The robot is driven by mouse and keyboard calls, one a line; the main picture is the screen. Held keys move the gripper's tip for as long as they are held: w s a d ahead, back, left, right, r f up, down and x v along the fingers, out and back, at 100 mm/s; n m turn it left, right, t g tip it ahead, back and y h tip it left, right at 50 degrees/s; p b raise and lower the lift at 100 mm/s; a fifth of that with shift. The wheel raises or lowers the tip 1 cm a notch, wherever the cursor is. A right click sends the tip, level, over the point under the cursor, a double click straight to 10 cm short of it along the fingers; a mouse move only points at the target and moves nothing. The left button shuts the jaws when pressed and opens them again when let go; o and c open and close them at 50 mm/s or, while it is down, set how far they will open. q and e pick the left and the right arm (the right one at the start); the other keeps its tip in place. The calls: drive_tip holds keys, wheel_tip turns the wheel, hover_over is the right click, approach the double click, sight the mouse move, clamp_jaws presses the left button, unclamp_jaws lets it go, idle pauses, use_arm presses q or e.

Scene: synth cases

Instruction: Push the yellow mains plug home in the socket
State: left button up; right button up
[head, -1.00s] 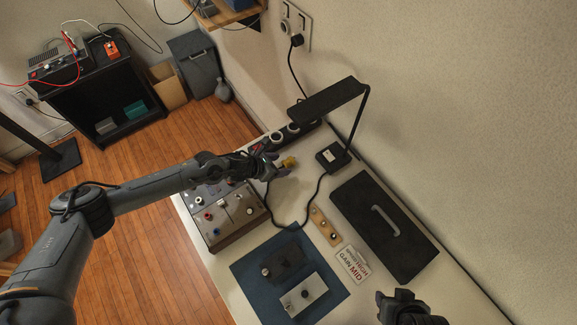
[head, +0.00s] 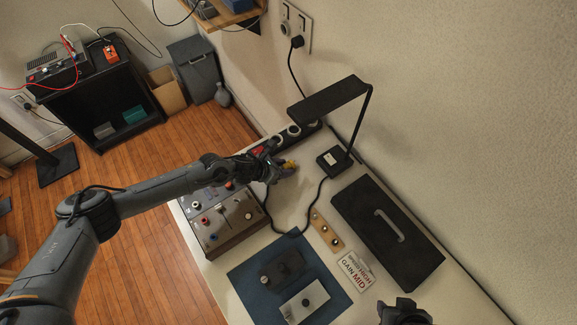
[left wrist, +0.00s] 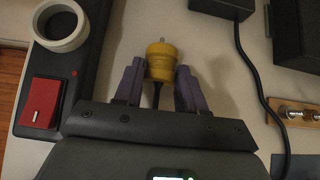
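The yellow mains plug (head: 291,164) is between the purple fingertips of my left gripper (head: 284,168), which is shut on it. In the left wrist view the plug (left wrist: 162,62) sits between both fingers (left wrist: 160,82), its metal pin pointing away from the gripper and its dark cable running back between them. A black power strip (head: 312,127) with white-ringed round sockets lies along the back edge of the table. One socket (left wrist: 61,25) shows at upper left in the left wrist view, apart from the plug. My right gripper (head: 404,312) is at the bottom edge; its fingers are unclear.
A red switch (left wrist: 39,103) is on the strip beside the socket. A lamp (head: 328,98) with a black base (head: 332,160) stands right of the plug. A knobbed panel box (head: 222,220), a blue mat (head: 252,286) and a black case (head: 412,250) occupy the table.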

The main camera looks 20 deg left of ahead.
use_arm(q)
drive_tip(key=c, duration=0.3)
drive_tip(key=shift+r, duration=0.15)
drive_tip(key=shift+r+p, duration=0.95)
drive_tip(key=shift+r, duration=0.25)
drive_tip(key=shift+r+p, duration=1.15)
drive_tip(key=shift+r, duration=0.55)
drive_tip(key=shift+s+d, duration=0.1)
